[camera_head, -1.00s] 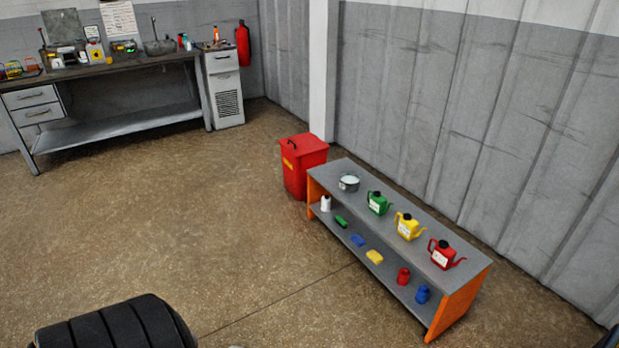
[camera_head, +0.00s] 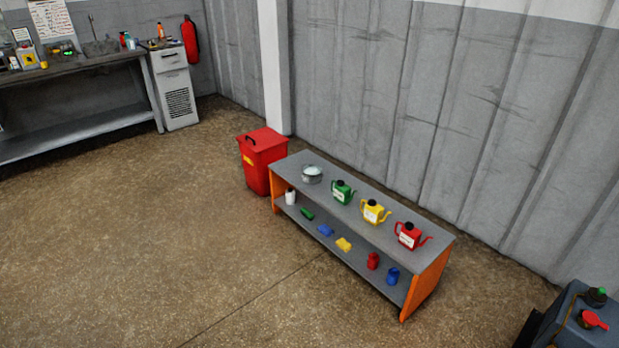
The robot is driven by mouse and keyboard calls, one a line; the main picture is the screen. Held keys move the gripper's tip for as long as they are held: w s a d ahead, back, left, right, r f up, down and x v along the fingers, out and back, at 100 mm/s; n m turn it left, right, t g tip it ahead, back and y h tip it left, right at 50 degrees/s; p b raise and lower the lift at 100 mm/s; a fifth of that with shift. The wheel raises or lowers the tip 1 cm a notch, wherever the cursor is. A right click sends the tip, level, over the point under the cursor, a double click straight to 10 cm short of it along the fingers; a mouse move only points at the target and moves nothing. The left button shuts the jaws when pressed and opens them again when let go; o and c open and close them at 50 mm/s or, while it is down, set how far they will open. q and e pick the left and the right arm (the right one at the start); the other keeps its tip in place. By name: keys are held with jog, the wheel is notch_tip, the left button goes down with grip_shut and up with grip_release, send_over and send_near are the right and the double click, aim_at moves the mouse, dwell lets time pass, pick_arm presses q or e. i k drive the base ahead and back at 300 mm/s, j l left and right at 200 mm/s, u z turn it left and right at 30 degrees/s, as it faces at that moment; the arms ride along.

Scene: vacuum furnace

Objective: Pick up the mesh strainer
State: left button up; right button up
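A small round metal vessel (camera_head: 312,174), which looks like the mesh strainer or a pot, sits on the far left end of the low shelf bench's grey top (camera_head: 386,227). It is too small to tell whether it has mesh. Neither of my grippers shows in the view, and nothing touches the vessel.
Green (camera_head: 343,191), yellow (camera_head: 375,212) and red (camera_head: 410,235) cans share the bench top. Small items stand on its lower shelf. A red bin (camera_head: 263,160) stands at its left end. A blue-grey machine (camera_head: 575,318) is at lower right. The floor in front (camera_head: 180,250) is clear.

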aim_at(598, 294)
jog(key=z, duration=1.9)
